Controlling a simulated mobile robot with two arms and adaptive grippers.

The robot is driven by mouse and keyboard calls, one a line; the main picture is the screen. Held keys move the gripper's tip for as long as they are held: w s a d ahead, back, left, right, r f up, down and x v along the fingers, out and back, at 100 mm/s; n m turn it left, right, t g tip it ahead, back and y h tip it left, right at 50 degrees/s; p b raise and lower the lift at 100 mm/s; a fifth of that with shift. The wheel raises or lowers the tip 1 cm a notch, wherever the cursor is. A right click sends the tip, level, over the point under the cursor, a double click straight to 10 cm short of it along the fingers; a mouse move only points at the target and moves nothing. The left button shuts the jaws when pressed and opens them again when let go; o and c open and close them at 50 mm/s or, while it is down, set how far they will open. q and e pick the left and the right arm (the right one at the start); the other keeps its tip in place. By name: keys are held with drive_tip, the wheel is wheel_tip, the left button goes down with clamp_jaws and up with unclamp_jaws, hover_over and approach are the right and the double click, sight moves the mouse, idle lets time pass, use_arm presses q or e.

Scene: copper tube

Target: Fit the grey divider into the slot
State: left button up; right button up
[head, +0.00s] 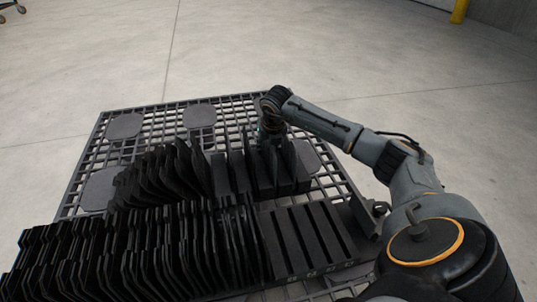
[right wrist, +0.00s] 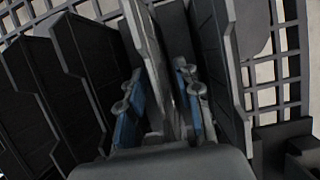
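My right gripper (head: 268,130) reaches down among upright dark plates at the back right of the rack. In the right wrist view its blue-padded fingers (right wrist: 163,108) stand on either side of a thin grey divider (right wrist: 148,48). The divider is upright and slightly tilted in that view. I cannot tell whether both pads press on it. Its lower end is hidden between the fingers and the neighbouring plates, so the slot under it does not show. My left gripper is not in view.
Rows of black dividers (head: 140,250) fill the front left. An empty slotted block (head: 305,238) lies at front right. All stand on a dark grid pallet (head: 92,140) with round-cornered pads. Another tall plate (right wrist: 222,60) stands close to the right fingers.

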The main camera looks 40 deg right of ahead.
drive_tip(key=shift+f, duration=0.25)
idle(0.3)
drive_tip(key=shift+c, duration=0.2)
clamp_jaws()
